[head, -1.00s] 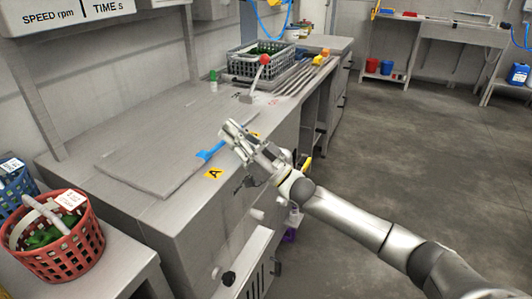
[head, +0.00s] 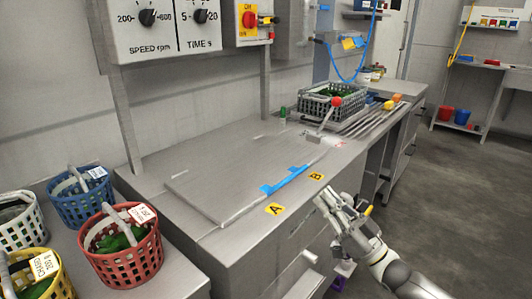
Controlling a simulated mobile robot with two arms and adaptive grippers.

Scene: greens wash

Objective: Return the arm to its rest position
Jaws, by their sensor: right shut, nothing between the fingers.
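My right gripper (head: 328,203) is at the lower right of the head view, in front of the counter's front edge, near the yellow B label (head: 317,177). It is shut and holds nothing. My right arm reaches in from the bottom right corner. My left gripper does not show. The steel counter (head: 225,245) lies to the left of the right gripper, with a flat lid panel (head: 215,190) and blue tape or handle (head: 287,180) along its front edge. A yellow A label (head: 274,209) is on the front edge.
Red (head: 122,262), blue (head: 82,208), white and yellow baskets stand on a side table at left. A grey basket (head: 330,108) with greens and a red-knobbed lever (head: 336,102) stand farther back. A control panel (head: 165,28) is above. Floor (head: 450,200) at right is open.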

